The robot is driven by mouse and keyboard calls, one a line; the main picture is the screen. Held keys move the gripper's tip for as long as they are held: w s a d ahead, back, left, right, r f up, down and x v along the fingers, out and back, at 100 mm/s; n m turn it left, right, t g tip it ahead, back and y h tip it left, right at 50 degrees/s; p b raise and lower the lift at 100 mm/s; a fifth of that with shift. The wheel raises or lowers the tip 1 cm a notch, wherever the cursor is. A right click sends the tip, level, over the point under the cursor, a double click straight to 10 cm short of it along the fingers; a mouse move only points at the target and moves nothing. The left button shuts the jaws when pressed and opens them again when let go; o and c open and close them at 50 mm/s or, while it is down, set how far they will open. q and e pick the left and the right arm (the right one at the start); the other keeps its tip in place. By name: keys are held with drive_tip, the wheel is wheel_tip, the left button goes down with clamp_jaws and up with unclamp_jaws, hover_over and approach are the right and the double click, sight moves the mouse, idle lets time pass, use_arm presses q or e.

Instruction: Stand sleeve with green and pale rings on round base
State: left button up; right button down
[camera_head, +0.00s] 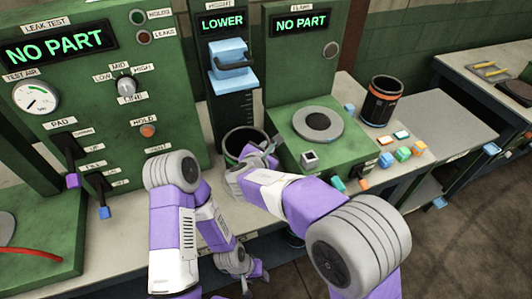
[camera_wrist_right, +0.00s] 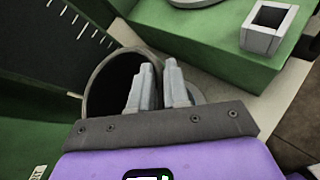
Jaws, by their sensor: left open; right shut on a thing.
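A dark, open-topped sleeve (camera_head: 243,141) stands upright at the foot of the height gauge; its rings are mostly hidden by my gripper. My right gripper (camera_head: 262,158) is shut on its near right wall. In the right wrist view, the fingers (camera_wrist_right: 158,72) straddle the wall of the sleeve (camera_wrist_right: 105,82), one on the inside. My left gripper (camera_head: 248,280) is open and empty, low in front of the bench edge.
The gauge's blue slider (camera_head: 231,60) is above the held sleeve. A green leak tester (camera_head: 100,90) stands at left.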

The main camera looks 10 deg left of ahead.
drive_tip(key=shift+f, duration=0.3)
drive_tip(key=c, duration=1.1)
unclamp_jaws()
drive_tip(key=shift+f, duration=0.1)
